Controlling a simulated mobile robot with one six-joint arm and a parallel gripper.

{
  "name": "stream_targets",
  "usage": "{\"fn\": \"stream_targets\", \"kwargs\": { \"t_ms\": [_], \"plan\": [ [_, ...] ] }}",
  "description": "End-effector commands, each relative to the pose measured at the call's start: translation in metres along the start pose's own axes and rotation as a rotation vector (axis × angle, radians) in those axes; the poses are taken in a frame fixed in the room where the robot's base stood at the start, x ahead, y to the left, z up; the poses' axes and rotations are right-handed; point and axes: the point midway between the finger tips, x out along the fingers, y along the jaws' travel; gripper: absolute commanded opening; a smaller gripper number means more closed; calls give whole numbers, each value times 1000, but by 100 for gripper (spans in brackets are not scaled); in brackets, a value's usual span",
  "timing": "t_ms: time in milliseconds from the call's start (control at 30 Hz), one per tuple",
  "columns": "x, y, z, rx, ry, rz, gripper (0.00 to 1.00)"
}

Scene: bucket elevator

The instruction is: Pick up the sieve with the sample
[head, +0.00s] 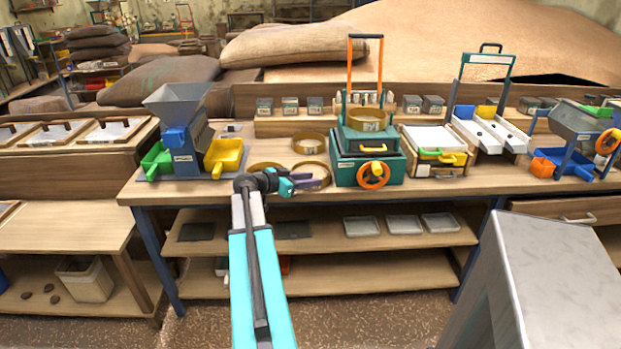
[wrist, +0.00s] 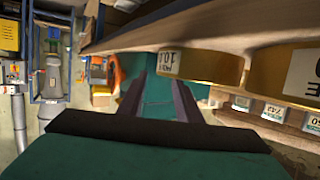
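Several brass ring sieves are on the bench in the head view. One sieve (head: 310,142) lies behind my gripper, one (head: 325,169) is right at my fingers, one (head: 258,168) lies to the left, and one (head: 366,124) sits on top of the teal shaker (head: 362,171). I cannot tell which holds the sample. My gripper (head: 312,182) is low over the bench front, pointing right. In the wrist view my fingers (wrist: 162,88) are apart with nothing between them. Two labelled sieves (wrist: 205,65) stand to their right there, apart from the fingers.
The grey hopper mill (head: 182,135) with green and yellow bins stands left. The shaker's orange handwheel (head: 373,175) juts forward, to the right of my gripper. A white-topped box (head: 432,139) is further right. Small labelled tins (head: 290,106) line the back ledge.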

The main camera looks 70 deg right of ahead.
Motion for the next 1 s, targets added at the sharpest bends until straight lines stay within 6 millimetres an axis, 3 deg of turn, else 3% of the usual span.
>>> {"fn": "stream_targets", "kwargs": {
  "t_ms": [533, 1000],
  "plan": [
    [10, 0, 0, 0, 0, 0, 31],
    [58, 0, -1, 0, 1, 0, 31]
  ]
}}
